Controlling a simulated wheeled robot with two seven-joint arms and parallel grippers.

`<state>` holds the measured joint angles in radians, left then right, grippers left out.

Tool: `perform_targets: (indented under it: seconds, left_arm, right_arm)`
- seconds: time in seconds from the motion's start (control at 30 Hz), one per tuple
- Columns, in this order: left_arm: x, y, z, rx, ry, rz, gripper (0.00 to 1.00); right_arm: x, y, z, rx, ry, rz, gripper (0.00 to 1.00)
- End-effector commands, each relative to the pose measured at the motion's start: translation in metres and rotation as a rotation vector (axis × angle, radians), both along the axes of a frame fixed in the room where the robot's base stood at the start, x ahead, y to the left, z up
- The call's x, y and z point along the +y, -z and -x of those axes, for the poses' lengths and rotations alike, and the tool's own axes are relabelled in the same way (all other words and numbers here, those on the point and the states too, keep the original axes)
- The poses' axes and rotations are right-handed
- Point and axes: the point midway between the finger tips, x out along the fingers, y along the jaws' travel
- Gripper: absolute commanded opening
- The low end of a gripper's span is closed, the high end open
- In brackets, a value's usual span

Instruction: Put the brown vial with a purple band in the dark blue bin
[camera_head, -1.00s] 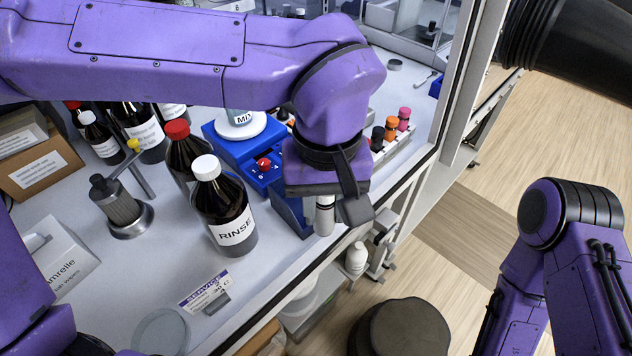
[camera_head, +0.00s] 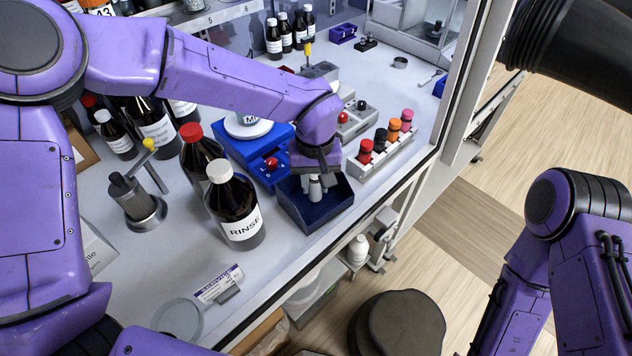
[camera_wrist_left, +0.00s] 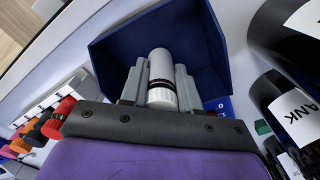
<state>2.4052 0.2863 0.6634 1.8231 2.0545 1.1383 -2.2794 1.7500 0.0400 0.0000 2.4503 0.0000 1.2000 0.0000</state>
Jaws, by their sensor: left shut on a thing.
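The dark blue bin (camera_head: 330,210) stands open near the bench's front edge, and it also shows in the left wrist view (camera_wrist_left: 112,48). My left gripper (camera_head: 316,192) points down over the bin's opening. In the left wrist view its grey fingers (camera_wrist_left: 160,85) are shut on a small vial (camera_wrist_left: 160,66). The vial shows a pale grey end, a dark purplish band and a white ribbed part; I see no clear brown on it. How far it is above the bin floor is hard to tell. My right arm shows at lower right, with its gripper out of view.
A blue device (camera_head: 240,145) stands directly behind and left of the bin. The RINSE bottle (camera_head: 236,210) and a red-capped bottle (camera_head: 197,150) stand to its left. A rack of coloured-cap vials (camera_head: 385,150) is at right. The bench edge lies just in front.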

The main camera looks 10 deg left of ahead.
Motion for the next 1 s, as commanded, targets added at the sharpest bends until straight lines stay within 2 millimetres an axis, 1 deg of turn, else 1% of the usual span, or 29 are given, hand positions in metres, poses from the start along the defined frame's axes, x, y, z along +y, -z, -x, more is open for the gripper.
perform_targets:
  seconds: [0.03, 0.1, 0.47, 0.5, 0.53, 0.57, 0.87, 0.97, 1.0]
  left_arm:
    - [0.0, 0.008, 0.001, 0.002, 0.002, -0.002, 0.02]
    - [0.0, 0.014, 0.001, 0.0, 0.001, -0.001, 0.02]
    - [-0.001, 0.019, 0.001, 0.001, 0.0, 0.001, 0.02]
    - [-0.001, 0.019, 0.0, 0.0, 0.001, 0.001, 0.41]
    - [-0.001, 0.019, 0.0, 0.0, 0.0, 0.001, 0.5]
    - [0.0, 0.019, 0.001, 0.0, 0.0, 0.001, 0.56]
    - [0.0, 0.017, 0.001, -0.001, 0.0, 0.001, 0.56]
    - [-0.001, 0.006, 0.0, -0.004, 0.0, 0.004, 0.56]
    - [-0.001, -0.002, -0.001, -0.005, -0.001, 0.005, 0.56]
  right_arm:
    - [0.0, -0.002, 0.0, 0.0, 0.0, 0.0, 0.43]
    - [0.0, -0.002, 0.0, 0.0, 0.0, 0.0, 0.43]
    - [0.0, -0.002, 0.0, 0.0, 0.0, 0.0, 0.43]
    - [0.0, -0.002, 0.0, 0.0, 0.0, 0.0, 0.43]
    - [0.0, -0.002, 0.0, 0.0, 0.0, 0.0, 0.43]
    - [0.0, -0.002, 0.0, 0.0, 0.0, 0.0, 0.43]
    - [0.0, -0.001, 0.0, 0.0, 0.0, 0.0, 0.43]
    - [0.0, 0.001, 0.0, 0.0, 0.0, 0.0, 0.43]
    - [0.0, 0.002, 0.0, 0.0, 0.0, 0.0, 0.43]
